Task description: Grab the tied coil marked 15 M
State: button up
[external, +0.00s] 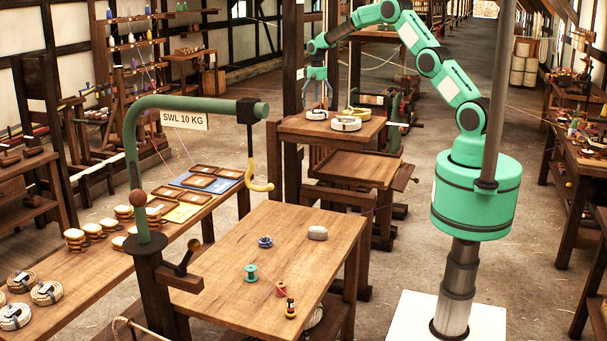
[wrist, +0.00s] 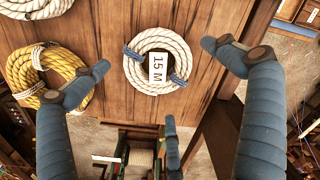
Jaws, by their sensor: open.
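The tied coil marked 15 M (wrist: 137,75) is white rope with blue-grey ties on two sides and a white tag across its middle. It lies flat on a wooden table top in the wrist view. In the external view, the white coil (external: 317,115) under my gripper appears to be this one. My gripper (wrist: 165,88) has three blue-grey fingers spread wide around the coil's outline, with nothing between them. In the external view my gripper (external: 317,100) points down just above the coil. Whether any finger touches it I cannot tell.
A yellow coil (wrist: 27,72) and another white coil (wrist: 38,7) lie left of the marked coil in the wrist view, the yellow one close to a finger. The table edge runs just below the marked coil. A lower wooden stand (external: 352,168) is in front of that table.

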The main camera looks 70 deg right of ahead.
aim_at(317, 111)
jog(key=shift+s+f+p, duration=0.15)
jog(key=shift+f+p, duration=0.35)
jog(key=shift+f, duration=2.05)
jog(key=c, duration=1.5)
jog(key=shift+o, duration=0.2)
jog(key=shift+r, duration=0.15)
notch_tip(317, 111, up, 10)
jog(key=b, duration=0.1)
